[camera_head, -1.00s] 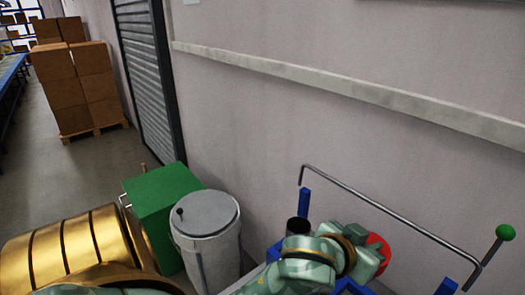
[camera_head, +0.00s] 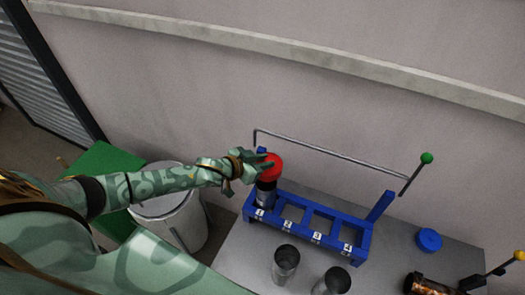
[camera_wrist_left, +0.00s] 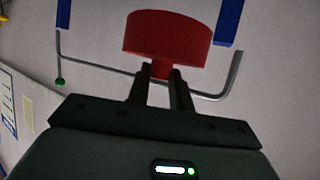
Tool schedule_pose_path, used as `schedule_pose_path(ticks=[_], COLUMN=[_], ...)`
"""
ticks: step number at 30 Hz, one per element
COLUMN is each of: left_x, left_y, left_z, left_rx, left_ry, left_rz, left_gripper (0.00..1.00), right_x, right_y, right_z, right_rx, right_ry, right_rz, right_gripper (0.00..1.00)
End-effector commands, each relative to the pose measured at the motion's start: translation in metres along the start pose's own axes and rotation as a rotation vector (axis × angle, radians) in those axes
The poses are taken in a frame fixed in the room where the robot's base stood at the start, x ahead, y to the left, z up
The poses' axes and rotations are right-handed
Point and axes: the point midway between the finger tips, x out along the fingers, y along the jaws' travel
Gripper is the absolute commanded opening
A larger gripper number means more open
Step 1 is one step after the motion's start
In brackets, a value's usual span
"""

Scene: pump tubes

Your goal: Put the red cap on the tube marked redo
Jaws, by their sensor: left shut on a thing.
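The red cap (camera_head: 268,163) is held in my left gripper (camera_head: 256,161), above the left end of the blue rack (camera_head: 304,223). A grey tube with a dark top (camera_head: 266,193) stands in the slot labelled 1, just below the cap. I cannot tell whether cap and tube touch. No redo mark is legible. In the left wrist view the red cap (camera_wrist_left: 167,36) sits at the fingertips, with my left gripper's two fingers (camera_wrist_left: 160,75) on its narrow stem. My right gripper is not in view.
Two open grey tubes (camera_head: 286,262) stand in front of the rack. A blue cap (camera_head: 429,239) lies on the grey table at right. A metal bar with a green knob (camera_head: 427,158) runs behind the rack. A bin (camera_head: 180,222) and green box (camera_head: 105,166) stand at left.

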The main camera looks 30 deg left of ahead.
Motion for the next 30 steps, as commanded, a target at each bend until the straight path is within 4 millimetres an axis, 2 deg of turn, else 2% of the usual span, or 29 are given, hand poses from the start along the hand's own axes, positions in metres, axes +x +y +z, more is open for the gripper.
schedule_pose_path(ticks=[8,21,30], left_x=[0.004,0.021,0.032], left_y=[-0.003,-0.002,-0.002], left_z=[0.013,0.047,0.07], left_rx=[-0.001,-0.002,-0.003], left_ry=[0.001,0.002,0.001], left_rz=[0.004,0.004,0.003], left_gripper=[0.0,0.0,0.0], right_x=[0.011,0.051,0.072], right_y=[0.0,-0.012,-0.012], right_z=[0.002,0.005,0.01], right_rx=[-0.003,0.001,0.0], right_ry=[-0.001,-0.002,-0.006], right_rz=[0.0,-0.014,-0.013], right_gripper=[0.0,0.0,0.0])
